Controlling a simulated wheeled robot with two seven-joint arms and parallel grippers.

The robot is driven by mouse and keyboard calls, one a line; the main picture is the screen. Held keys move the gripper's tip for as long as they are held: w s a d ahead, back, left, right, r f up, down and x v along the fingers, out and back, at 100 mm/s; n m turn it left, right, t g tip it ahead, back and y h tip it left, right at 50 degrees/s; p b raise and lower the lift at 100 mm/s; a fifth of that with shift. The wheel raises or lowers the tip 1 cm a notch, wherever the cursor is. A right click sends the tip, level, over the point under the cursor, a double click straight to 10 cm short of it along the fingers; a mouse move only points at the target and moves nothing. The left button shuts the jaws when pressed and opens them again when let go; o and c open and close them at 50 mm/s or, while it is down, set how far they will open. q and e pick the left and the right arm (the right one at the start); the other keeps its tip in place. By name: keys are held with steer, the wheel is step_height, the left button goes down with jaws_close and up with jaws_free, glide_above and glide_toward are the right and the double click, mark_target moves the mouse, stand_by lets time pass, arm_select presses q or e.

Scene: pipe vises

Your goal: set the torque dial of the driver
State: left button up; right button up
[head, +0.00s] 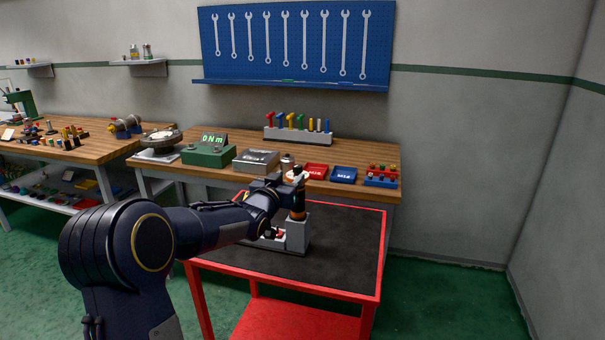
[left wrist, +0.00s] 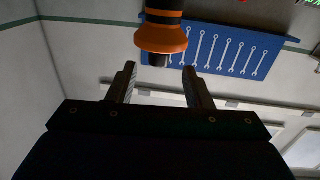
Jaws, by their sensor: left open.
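The driver (head: 299,213), dark with an orange band, stands upright in a grey stand (head: 298,235) on the red cart. In the left wrist view its black and orange body with a flared orange collar (left wrist: 162,37) shows just beyond my fingertips. My left gripper (left wrist: 160,68) is open, with nothing between its fingers. In the head view the left gripper (head: 287,186) is beside the driver's upper part and partly covers it. I cannot tell whether it touches. Any dial markings are too small to read. My right gripper is not in view.
The red cart's black mat (head: 345,240) is mostly clear right of the stand. Behind it, a wooden bench holds a green box with a display (head: 208,152), a grey box (head: 257,161), red and blue trays (head: 343,175) and a tool rack (head: 298,134).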

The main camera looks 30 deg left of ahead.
mark_target(296, 171)
arm_select(q)
steer(key=w, duration=0.2)
steer(key=w+p, duration=0.1)
steer(key=w, duration=0.3)
steer(key=shift+w+a, duration=0.3)
steer(key=shift+a, duration=0.1)
